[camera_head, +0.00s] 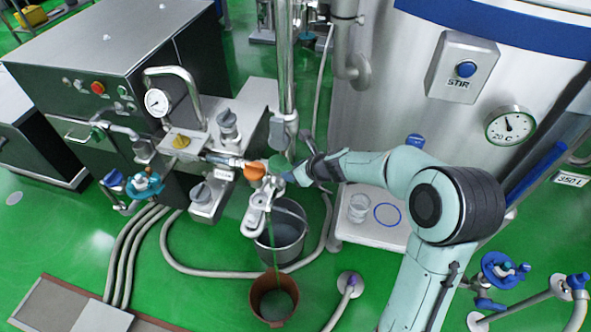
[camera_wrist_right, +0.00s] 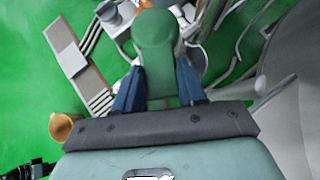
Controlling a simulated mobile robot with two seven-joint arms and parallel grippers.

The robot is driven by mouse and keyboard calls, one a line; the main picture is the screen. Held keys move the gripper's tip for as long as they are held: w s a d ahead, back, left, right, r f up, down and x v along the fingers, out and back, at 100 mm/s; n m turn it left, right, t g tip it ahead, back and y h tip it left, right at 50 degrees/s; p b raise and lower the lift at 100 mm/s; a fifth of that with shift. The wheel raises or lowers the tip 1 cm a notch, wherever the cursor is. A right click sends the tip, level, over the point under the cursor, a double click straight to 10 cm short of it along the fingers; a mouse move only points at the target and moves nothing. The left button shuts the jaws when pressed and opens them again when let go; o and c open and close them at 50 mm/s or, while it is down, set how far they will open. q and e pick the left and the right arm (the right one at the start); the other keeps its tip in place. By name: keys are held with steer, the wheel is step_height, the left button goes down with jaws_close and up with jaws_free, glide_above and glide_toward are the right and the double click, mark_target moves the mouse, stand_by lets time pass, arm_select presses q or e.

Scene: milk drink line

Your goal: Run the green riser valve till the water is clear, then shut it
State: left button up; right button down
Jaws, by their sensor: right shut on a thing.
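The green riser valve handle (camera_head: 279,163) sits on the pipework beside an orange handle (camera_head: 255,171). My right gripper (camera_head: 297,174) reaches in from the right and is shut on the green handle. In the right wrist view the green handle (camera_wrist_right: 155,45) lies between the blue fingers of the gripper (camera_wrist_right: 160,90). A thin greenish line, apparently a stream, runs down below the valve into a brown bucket (camera_head: 259,300) on the floor. I cannot tell how clear the water is. My left gripper is not in view.
A grey bucket (camera_head: 296,238) stands behind the brown one. A glass beaker (camera_head: 358,208) stands on a pale platform (camera_head: 372,232) by the steel tank (camera_head: 392,105). Hoses (camera_head: 200,270) curve over the green floor.

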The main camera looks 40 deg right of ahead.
steer(key=shift+s+f, duration=0.15)
steer(key=shift+f, duration=0.15)
steer(key=c, duration=0.6)
jaws_free()
steer(key=shift+c, duration=0.2)
steer(key=shift+r, duration=0.1)
steer(key=shift+r, duration=0.25)
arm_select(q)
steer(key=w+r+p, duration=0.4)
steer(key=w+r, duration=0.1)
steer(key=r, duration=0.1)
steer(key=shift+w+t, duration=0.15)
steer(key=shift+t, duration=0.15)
arm_select(e)
steer(key=v, duration=1.3)
steer(key=shift+d, duration=0.1)
